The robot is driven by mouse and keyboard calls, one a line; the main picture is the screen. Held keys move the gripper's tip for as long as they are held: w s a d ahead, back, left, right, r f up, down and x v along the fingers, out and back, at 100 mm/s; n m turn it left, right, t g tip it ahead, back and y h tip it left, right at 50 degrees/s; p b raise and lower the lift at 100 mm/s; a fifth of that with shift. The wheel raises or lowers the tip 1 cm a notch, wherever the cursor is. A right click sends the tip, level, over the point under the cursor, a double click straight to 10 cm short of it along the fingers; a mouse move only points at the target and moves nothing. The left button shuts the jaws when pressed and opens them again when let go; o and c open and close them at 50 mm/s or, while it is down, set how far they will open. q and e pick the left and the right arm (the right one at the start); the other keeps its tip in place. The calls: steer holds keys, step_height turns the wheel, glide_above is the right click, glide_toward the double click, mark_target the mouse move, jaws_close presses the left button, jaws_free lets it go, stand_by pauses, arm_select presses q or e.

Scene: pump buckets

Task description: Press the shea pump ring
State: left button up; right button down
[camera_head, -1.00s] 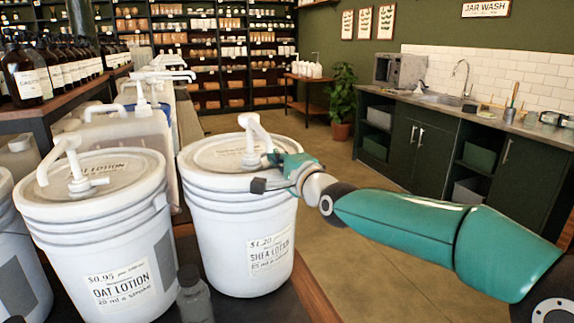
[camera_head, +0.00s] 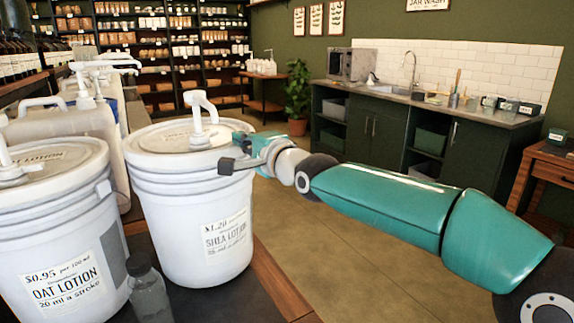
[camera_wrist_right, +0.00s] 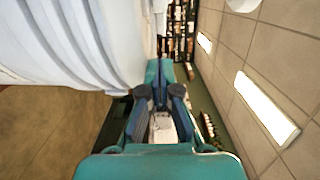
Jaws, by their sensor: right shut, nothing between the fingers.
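The white shea lotion bucket (camera_head: 195,225) stands in the middle of the head view, with a white pump (camera_head: 201,110) upright on its lid. The pump's ring (camera_head: 199,140) is the white collar where the pump meets the lid. My right gripper (camera_head: 232,151) is shut and empty at the lid's right edge, to the right of the ring. I cannot tell whether it touches the bucket. In the right wrist view, the gripper (camera_wrist_right: 160,95) points along the bucket's ribbed side (camera_wrist_right: 75,45), and the ring is not visible. My left gripper is not in view.
The oat lotion bucket (camera_head: 55,235) stands left of the shea bucket, with its own pump. A small clear bottle (camera_head: 149,290) stands in front between them. More pump containers (camera_head: 85,118) stand behind. Open floor (camera_head: 300,225) lies to the right, before a sink counter (camera_head: 425,100).

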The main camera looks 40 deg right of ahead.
steer(key=s+d+p, duration=0.4)
steer(key=s, duration=0.4)
steer(key=shift+s, duration=0.3)
steer(key=shift+d, duration=0.1)
